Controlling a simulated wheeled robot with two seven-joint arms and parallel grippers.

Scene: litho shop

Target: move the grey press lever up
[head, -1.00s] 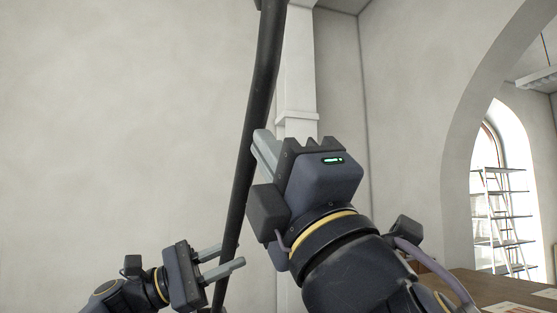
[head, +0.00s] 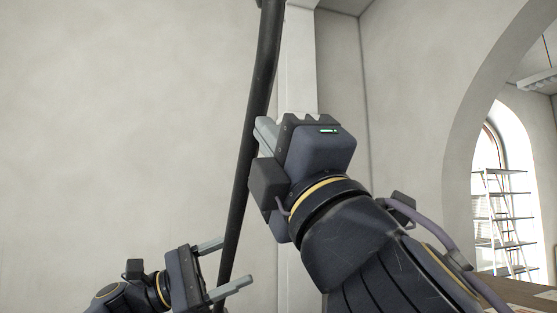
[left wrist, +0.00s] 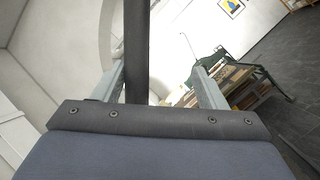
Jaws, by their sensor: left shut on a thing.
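The grey press lever (head: 262,70) is a long dark bar, slightly bent, running from the top of the head view down to the lower left. My left gripper (head: 219,268) is low on it, a finger on each side, shut on the lever. In the left wrist view the lever (left wrist: 137,45) passes between the fingers, close to the left one, with a gap to the right one. My right gripper (head: 264,132) is higher, its fingers beside the lever's right edge. Its housing hides its jaws, so I cannot tell if they are open.
A plain wall (head: 110,120) stands behind the lever. A shelf rack (head: 503,215) shows through the arch at right. A brown table (head: 525,292) is at lower right. The left wrist view shows a green-framed piece of equipment (left wrist: 255,82) on the dark floor.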

